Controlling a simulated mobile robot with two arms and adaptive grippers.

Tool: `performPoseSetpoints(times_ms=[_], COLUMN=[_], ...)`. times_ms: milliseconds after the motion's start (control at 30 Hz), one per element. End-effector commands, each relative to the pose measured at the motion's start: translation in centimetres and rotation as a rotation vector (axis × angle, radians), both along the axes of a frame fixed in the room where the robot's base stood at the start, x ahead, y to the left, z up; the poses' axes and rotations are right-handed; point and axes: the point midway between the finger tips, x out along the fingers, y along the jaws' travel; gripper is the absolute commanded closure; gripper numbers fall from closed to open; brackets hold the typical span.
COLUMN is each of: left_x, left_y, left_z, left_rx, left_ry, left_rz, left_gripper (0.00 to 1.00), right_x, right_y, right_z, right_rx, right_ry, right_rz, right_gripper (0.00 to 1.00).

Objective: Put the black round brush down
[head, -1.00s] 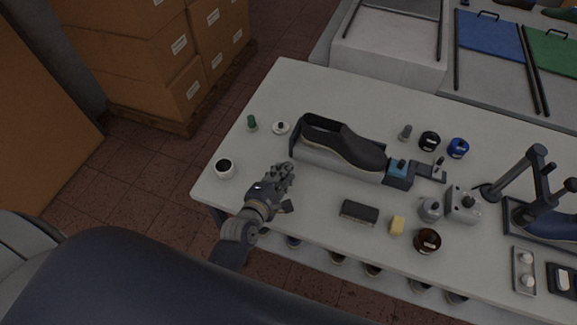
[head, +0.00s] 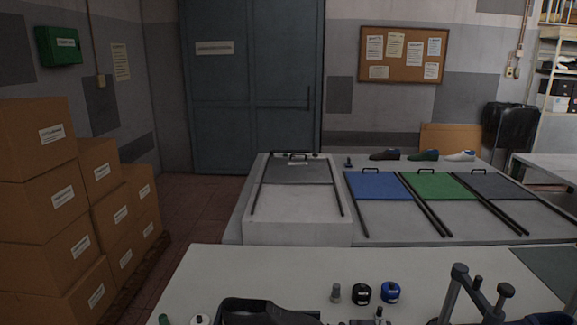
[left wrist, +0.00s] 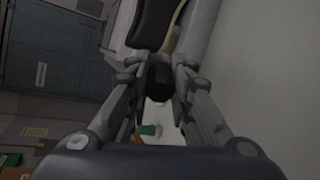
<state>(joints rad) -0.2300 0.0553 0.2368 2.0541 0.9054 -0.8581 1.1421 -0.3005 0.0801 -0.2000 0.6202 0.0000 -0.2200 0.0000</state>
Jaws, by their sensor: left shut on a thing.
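In the left wrist view my left gripper (left wrist: 160,85) is shut on the black round brush (left wrist: 160,83), a dark round shape between the two fingers. The fingers hide much of it. Beyond it is the dark shoe (left wrist: 150,25), with the pale tabletop (left wrist: 265,60) on the right. I cannot tell how far the brush is from the tabletop. In the head view neither gripper shows; only the far part of the table (head: 220,270) is in sight, with the dark shoe (head: 245,306) cut off at the bottom edge.
A dark stand (head: 462,290) rises farther right. A green-capped item (left wrist: 148,130) shows below the brush in the left wrist view.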

Motion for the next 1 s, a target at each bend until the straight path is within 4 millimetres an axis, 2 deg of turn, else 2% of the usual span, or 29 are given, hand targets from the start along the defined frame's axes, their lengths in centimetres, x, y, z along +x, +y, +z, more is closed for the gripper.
performPoseSetpoints(times_ms=[33, 200, 400, 533, 700, 867, 1000], left_x=[-0.4, -3.0, -6.6, -8.3, -9.3, -9.2, -8.6], left_y=[0.0, -1.0, -2.1, -2.6, -2.8, -3.0, -4.5], left_z=[0.5, 3.2, 5.4, 6.2, 6.5, 6.7, 7.2], left_rx=[0.005, 0.008, 0.006, 0.003, 0.001, 0.003, 0.022], left_ry=[-0.007, -0.006, -0.002, 0.001, 0.003, 0.005, 0.02], left_rz=[-0.045, -0.222, -0.41, -0.489, -0.528, -0.534, -0.57], left_gripper=[1.0, 1.0, 1.0, 1.0, 1.0, 1.0, 1.0], right_x=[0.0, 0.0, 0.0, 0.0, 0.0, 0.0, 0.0], right_y=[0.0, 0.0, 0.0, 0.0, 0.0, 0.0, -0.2], right_z=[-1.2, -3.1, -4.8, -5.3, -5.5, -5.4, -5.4], right_rx=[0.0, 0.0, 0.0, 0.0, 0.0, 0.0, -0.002], right_ry=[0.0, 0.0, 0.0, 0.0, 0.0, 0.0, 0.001], right_rz=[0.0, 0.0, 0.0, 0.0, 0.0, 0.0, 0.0], right_gripper=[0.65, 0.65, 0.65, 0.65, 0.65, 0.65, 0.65])
